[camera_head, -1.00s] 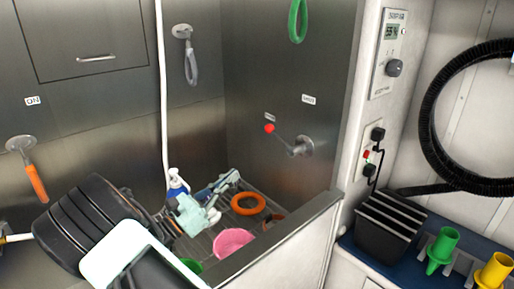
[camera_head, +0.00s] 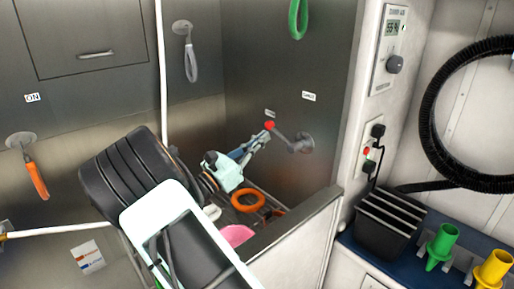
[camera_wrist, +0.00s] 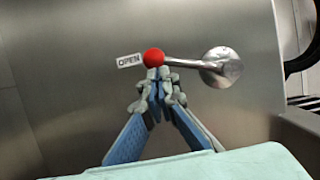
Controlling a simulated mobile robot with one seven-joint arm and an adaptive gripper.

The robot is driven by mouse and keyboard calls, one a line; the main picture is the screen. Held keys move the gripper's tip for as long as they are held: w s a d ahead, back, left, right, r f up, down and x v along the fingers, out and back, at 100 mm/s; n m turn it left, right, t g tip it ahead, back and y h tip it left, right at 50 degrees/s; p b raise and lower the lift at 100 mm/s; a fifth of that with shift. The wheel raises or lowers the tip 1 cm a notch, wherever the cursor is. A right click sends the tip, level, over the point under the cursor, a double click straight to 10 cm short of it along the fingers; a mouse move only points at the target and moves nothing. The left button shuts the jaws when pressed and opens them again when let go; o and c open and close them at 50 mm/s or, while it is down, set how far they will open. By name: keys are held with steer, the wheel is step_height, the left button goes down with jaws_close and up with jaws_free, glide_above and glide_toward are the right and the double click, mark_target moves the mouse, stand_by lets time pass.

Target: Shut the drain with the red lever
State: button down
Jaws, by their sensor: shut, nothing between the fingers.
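The drain lever (camera_head: 287,137) is a metal arm with a red ball knob, on a round mount on the steel tub wall. In the wrist view the red knob (camera_wrist: 153,58) lies at the left end of the lever, beside a label (camera_wrist: 129,60) reading OPEN. A second white label (camera_head: 309,96), too small to read, is above the mount. My gripper (camera_head: 268,136) is shut and empty. In the wrist view its fingertips (camera_wrist: 158,74) are just below the knob; I cannot tell whether they touch it.
An orange ring (camera_head: 248,208) and a pink bowl (camera_head: 237,235) lie in the tub below my arm. The tub's front wall (camera_head: 290,232) stands at the right. A green loop (camera_head: 298,18) hangs above. A black box (camera_head: 388,222) is outside the tub.

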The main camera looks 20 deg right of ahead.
steer(key=shift+s+r+m+g+h, duration=0.15)
steer(key=shift+r+m+g, duration=0.25)
steer(key=shift+m, duration=0.25)
steer(key=shift+w+r+m+g+h, duration=0.15)
steer(key=shift+r+m+g, duration=0.25)
steer(key=shift+m, duration=0.25)
steer(key=shift+s+r+m+p, duration=0.1)
steer(key=shift+r+m+p, duration=0.1)
steer(key=shift+m+p, duration=0.15)
steer(key=s+d+r+m+g, duration=0.1)
steer(key=s+r+m+g, duration=0.1)
steer(key=m, duration=0.5)
steer(key=s+d+r+m+g+y, duration=0.1)
steer(key=s+r+m+g, duration=0.2)
steer(key=m, duration=0.5)
steer(key=shift+s+d+r+g, duration=0.3)
steer(key=shift+s+r, duration=0.2)
steer(key=shift+r, duration=0.2)
steer(key=shift+a, duration=0.1)
steer(key=a+f, duration=0.1)
steer(key=a, duration=1.1)
steer(key=shift+s, duration=0.4)
steer(key=shift+d+f+y, duration=0.1)
steer(key=shift+d+y, duration=0.05)
steer(key=shift+y, duration=0.15)
